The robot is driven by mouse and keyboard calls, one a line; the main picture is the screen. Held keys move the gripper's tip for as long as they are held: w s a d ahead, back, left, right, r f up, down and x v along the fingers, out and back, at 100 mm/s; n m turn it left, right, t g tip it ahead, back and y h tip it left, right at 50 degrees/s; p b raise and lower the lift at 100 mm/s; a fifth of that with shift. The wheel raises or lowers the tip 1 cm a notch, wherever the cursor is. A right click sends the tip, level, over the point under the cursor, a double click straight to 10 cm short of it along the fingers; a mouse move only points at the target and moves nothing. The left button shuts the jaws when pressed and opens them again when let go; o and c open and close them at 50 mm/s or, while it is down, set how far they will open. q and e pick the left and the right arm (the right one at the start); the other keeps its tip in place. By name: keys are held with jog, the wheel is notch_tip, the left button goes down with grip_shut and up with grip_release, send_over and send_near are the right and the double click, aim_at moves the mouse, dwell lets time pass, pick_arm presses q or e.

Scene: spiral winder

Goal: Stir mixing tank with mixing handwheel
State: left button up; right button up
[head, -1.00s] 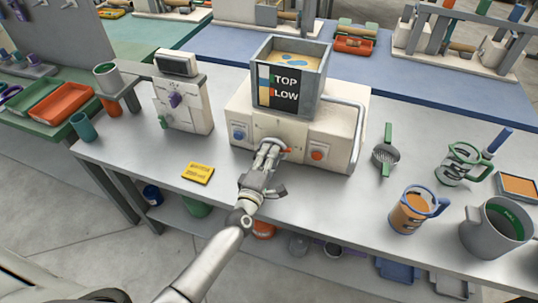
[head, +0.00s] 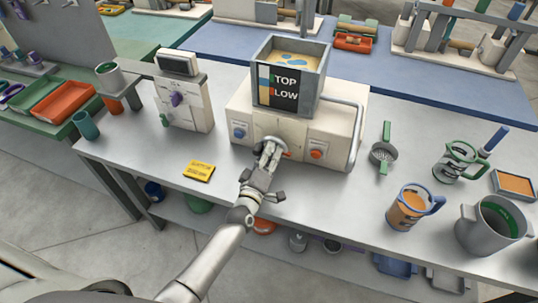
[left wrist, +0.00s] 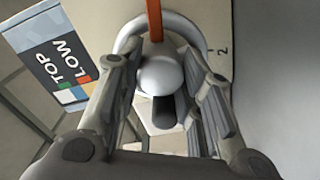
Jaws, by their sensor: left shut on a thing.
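The mixing tank (head: 310,92) is a square grey open box on a cream machine housing, with blue patches on tan contents. A "TOP LOW" sign (head: 279,87) is on its front; the sign also shows in the left wrist view (left wrist: 62,62). The mixing handwheel (left wrist: 194,29) is a pale ring with a rounded knob (left wrist: 162,75) and an orange strip above it. My left gripper (head: 268,152) is at the housing front, shut on the handwheel's knob, with a finger on each side. The gripper hides part of the wheel in the head view. My right gripper is not in view.
Blue (head: 238,133) and orange (head: 316,154) knobs flank the wheel. A bent grey pipe (head: 358,135) is at the housing's right. A yellow card (head: 199,171) lies at front left. A strainer (head: 383,153), orange-filled mug (head: 409,207) and grey pot (head: 488,228) stand right.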

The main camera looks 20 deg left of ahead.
pick_arm(q)
jog(key=shift+f, duration=0.15)
jog(key=o, duration=1)
jog(key=shift+s, duration=0.1)
jog(key=s, duration=1.2)
jog(key=shift+a, duration=0.15)
